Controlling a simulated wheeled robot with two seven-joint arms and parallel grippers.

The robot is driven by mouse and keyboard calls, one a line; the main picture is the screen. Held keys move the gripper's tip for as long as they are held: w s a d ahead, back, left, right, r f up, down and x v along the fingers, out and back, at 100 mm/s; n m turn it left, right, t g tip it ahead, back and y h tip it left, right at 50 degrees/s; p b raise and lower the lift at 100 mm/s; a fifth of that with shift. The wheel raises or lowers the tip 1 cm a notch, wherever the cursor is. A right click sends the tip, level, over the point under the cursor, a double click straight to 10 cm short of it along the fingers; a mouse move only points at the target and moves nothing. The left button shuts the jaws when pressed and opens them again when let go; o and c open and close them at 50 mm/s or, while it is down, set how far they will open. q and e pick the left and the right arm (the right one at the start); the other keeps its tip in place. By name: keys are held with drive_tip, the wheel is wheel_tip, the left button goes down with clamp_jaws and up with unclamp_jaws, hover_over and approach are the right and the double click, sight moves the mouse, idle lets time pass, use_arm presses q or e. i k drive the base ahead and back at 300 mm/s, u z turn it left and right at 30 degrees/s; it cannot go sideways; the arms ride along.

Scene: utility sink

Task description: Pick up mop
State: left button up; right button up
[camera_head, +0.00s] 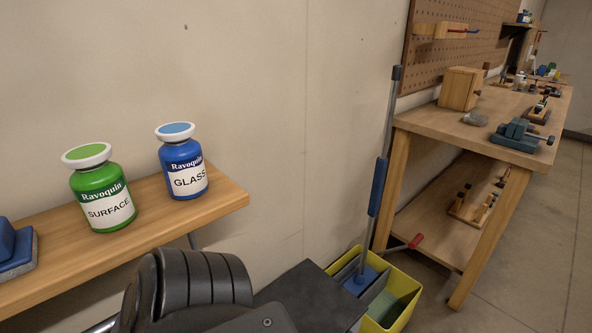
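The mop (377,186) stands nearly upright in the middle right of the head view, leaning slightly to the right at the top. It has a thin grey pole with a dark cap and a long blue grip. Its lower end goes down into a yellow bucket (408,318), where a blue part shows at its foot. The mop stands close to the wall and in front of the workbench's near left leg. Neither gripper shows in the head view. Dark parts of my own body fill the bottom centre and hide part of the bucket's left side.
A wooden shelf (228,197) on the left holds a green bottle (101,190) and a blue bottle (183,166). A red-ended handle (415,241) sticks out by the bucket. The wooden workbench (432,122) stands behind it. Open floor (535,262) lies to the right.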

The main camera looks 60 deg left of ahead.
sight(360, 281)
drive_tip(key=u, duration=0.1)
drive_tip(key=i, duration=0.6)
drive_tip(key=u, duration=2.85)
